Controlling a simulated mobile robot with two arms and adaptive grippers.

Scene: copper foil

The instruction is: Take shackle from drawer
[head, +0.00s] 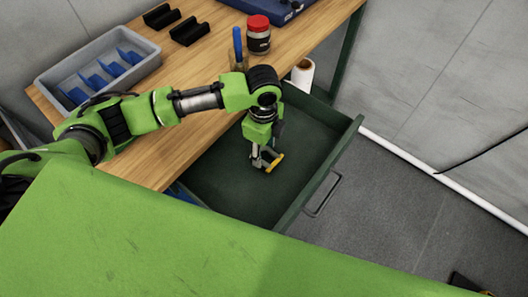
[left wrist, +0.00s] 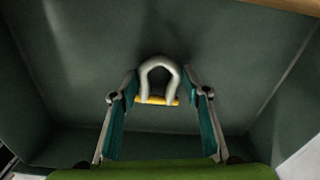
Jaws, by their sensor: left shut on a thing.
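The shackle (left wrist: 158,70) is a grey bow with a yellow pin across its open end. In the left wrist view it sits between the fingertips of my left gripper (left wrist: 160,92). In the head view my left gripper (head: 265,161) reaches down into the open green drawer (head: 327,178), with the shackle's yellow pin (head: 274,163) at its fingertips. My left gripper is shut on the shackle. I cannot tell whether the shackle touches the drawer floor. My right gripper is not in view.
The drawer's walls surround my left gripper, and a handle (head: 323,196) is on its front. The wooden bench top (head: 185,140) holds a grey bin (head: 60,74), a red-lidded jar (head: 258,36) and black holders. A white roll (head: 303,74) stands behind the drawer.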

